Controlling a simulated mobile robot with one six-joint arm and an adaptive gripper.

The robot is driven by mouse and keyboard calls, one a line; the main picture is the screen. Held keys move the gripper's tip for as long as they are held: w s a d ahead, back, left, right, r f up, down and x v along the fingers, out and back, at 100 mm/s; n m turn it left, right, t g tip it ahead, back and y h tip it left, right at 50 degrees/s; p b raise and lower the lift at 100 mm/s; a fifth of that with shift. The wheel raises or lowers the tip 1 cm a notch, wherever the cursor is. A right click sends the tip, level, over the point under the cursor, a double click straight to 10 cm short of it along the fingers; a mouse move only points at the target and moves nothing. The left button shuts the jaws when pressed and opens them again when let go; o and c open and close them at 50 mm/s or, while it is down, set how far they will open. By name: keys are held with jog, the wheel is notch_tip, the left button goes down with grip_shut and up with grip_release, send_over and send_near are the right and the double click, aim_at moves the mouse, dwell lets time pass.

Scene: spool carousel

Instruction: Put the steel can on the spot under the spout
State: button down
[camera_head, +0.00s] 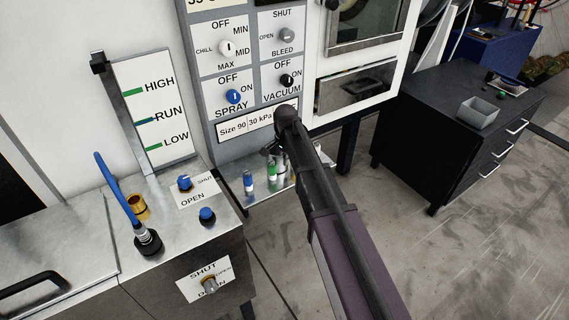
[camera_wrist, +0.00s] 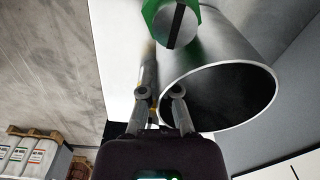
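My gripper (camera_head: 278,148) is over the low steel shelf below the control panel, partly hidden by my dark arm. In the wrist view its two fingers (camera_wrist: 161,92) show side by side with a small gap. A large grey metal cylinder (camera_wrist: 262,98) with a round, dark open mouth is close at their right, overlapping the right finger. I cannot tell whether it is the steel can, or whether the fingers touch it. A green piece with a grey face (camera_wrist: 172,24) is above the fingers. I cannot pick out the spout or the spot under it.
Small cylinders with blue (camera_head: 248,184) and green (camera_head: 271,172) bands stand on the shelf. A brass cup (camera_head: 138,206) and a blue-handled fitting (camera_head: 148,241) are on the steel counter (camera_head: 80,238) at left. A dark drawer cabinet (camera_head: 430,118) with a grey bin stands at right. Floor between is clear.

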jog(key=shift+f, duration=0.15)
jog(key=c, duration=0.8)
grip_release()
jog(key=shift+r, duration=0.25)
notch_tip(320, 180, up, 12)
jog(key=p, duration=1.2)
jog(key=shift+d, duration=0.1)
jog(key=shift+f, duration=0.1)
